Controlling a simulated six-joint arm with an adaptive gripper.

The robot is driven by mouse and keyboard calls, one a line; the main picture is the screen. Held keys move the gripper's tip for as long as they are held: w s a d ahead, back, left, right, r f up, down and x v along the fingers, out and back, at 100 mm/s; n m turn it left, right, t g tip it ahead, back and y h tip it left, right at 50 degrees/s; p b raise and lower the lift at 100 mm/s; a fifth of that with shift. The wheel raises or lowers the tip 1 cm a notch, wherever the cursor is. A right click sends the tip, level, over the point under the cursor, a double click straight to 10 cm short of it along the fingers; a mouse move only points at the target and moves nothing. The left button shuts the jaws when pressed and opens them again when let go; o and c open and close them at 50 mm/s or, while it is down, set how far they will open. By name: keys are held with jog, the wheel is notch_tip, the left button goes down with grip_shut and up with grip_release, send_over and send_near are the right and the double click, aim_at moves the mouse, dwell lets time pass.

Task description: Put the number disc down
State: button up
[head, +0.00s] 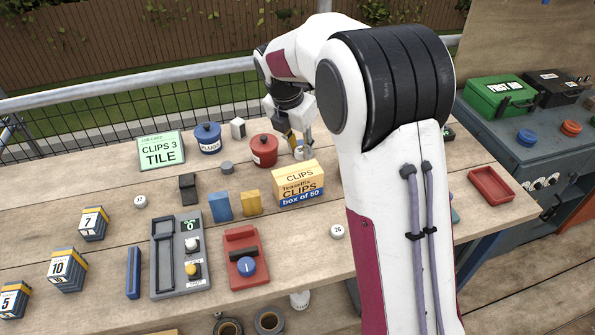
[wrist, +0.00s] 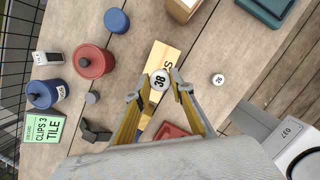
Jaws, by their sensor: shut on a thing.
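A white number disc (wrist: 159,80) marked 38 is between the fingertips of my gripper (wrist: 160,86) in the wrist view. My gripper is shut on it. The orange and cream clips box (wrist: 166,57) lies behind the disc in that view. In the head view my gripper (head: 296,146) hangs just behind the clips box (head: 300,186), right of the red pot (head: 263,150). The fingertips are partly hidden there, and I cannot tell the disc's exact height. Another white disc marked 26 (head: 337,231) lies on the table; it also shows in the wrist view (wrist: 218,80).
A blue pot (head: 207,138) and a green job card (head: 161,150) reading "CLIPS 3 TILE" stand at the back left. Another disc (head: 139,201), a grey counter panel (head: 180,258) and a red fixture (head: 246,258) are nearer. Numbered clip stacks (head: 68,270) stand at left. Bare planks surround disc 26.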

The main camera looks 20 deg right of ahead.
aim_at(298, 170)
jog(key=shift+w+a+r+n, duration=0.2)
jog(key=shift+w+r+n, duration=0.5)
jog(key=shift+r, duration=0.2)
jog(key=shift+s+r+n+t, duration=0.15)
jog(key=shift+n+t, duration=0.15)
jog(key=shift+n, duration=0.2)
jog(key=shift+y, duration=0.3)
jog(key=shift+f, duration=2.1)
jog(key=shift+f, duration=2)
jog(key=shift+f, duration=0.1)
